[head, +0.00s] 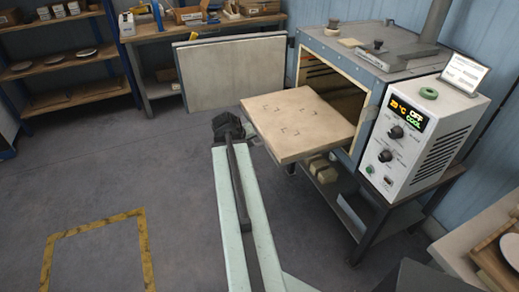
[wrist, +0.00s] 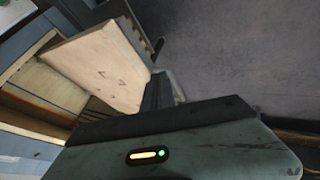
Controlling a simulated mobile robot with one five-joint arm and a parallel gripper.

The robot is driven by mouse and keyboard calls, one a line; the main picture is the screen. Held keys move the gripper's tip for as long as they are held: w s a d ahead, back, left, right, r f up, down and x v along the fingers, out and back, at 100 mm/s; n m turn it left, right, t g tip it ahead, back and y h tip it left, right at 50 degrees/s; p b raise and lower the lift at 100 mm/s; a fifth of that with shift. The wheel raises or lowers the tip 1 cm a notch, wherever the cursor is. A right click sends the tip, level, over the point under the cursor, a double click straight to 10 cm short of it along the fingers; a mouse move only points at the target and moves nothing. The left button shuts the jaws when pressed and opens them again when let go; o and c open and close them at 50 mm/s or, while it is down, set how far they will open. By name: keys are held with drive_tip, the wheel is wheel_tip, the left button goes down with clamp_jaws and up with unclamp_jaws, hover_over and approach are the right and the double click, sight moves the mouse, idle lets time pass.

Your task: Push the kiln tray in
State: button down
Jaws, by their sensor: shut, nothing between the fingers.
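The kiln tray (head: 297,122) is a pale, flat slab sticking out of the open front of the kiln (head: 348,99). In the wrist view the tray (wrist: 98,66) lies at the upper left, beyond my gripper. My gripper (head: 229,124) is at the tray's outer left end in the head view. In the wrist view its dark fingers (wrist: 158,92) are shut and empty, close to the tray's edge. I cannot tell whether they touch it. The kiln's inside shows partly behind the tray.
The kiln door (head: 232,72) stands swung open behind the tray. A control box (head: 423,137) is at the kiln's right. A workbench (head: 170,33) and a shelf with plates (head: 57,55) are at the back. The floor left of my arm is clear, with yellow marking (head: 97,226).

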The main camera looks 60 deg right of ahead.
drive_tip(key=b, duration=0.7)
approach(267, 148)
wheel_tip(267, 148, down, 4)
drive_tip(key=w, duration=0.2)
drive_tip(key=shift+s+d, duration=0.55)
drive_tip(key=shift+d, duration=0.2)
drive_tip(key=shift+s+d, duration=0.55)
drive_tip(key=shift+d, duration=0.15)
